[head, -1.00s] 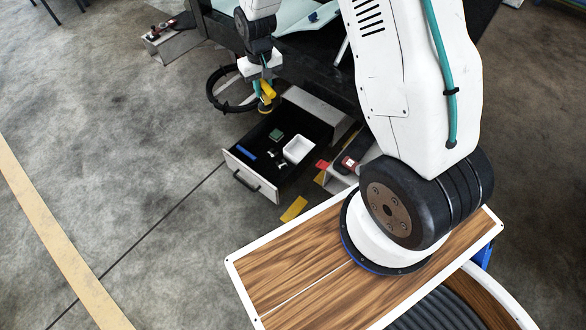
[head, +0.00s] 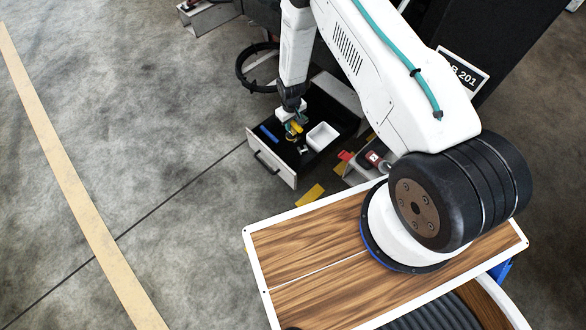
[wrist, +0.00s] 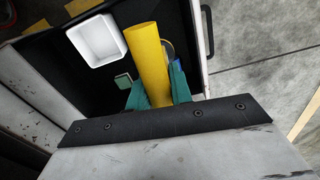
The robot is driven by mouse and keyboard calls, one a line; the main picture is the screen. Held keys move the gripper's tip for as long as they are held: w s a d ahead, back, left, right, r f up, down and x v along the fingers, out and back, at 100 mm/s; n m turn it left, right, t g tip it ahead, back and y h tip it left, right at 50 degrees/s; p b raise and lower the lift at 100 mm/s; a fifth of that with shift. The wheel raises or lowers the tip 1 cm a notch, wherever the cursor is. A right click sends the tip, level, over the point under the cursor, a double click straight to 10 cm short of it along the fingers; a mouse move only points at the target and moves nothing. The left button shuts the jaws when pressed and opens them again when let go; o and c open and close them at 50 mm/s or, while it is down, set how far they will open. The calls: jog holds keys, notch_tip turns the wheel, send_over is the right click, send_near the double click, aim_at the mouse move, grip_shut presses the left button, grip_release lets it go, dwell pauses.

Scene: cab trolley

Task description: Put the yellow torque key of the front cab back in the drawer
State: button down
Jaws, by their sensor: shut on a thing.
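The yellow torque key (head: 296,127) is held in my gripper (head: 291,130), over the inside of the open drawer (head: 270,160). In the wrist view the key (wrist: 147,58) is a thick yellow cylinder between the teal fingers of my gripper (wrist: 158,88), pointing away from the camera. The fingers are shut on it. The drawer's dark floor shows around it in both views. I cannot tell whether the key touches the drawer floor. A round part beside the key is partly hidden behind it.
In the drawer are a white box (head: 322,136), a blue piece (head: 268,134), a small pale piece (head: 303,149) and a green block (wrist: 123,80). A black ring (head: 245,70) stands behind the drawer. A red-and-black device (head: 376,160) lies to its right.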

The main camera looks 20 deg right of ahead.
jog(key=s+f, duration=0.2)
jog(key=f, duration=0.8)
jog(key=s+f+n, duration=0.1)
jog(key=f, duration=1)
jog(key=shift+s+a+f, duration=0.2)
jog(key=shift+s+a, duration=0.05)
jog(key=shift+s, duration=0.1)
jog(key=shift+f, duration=0.2)
jog(key=c, duration=1.3)
grip_release()
jog(key=shift+o, duration=0.2)
jog(key=shift+r, duration=0.1)
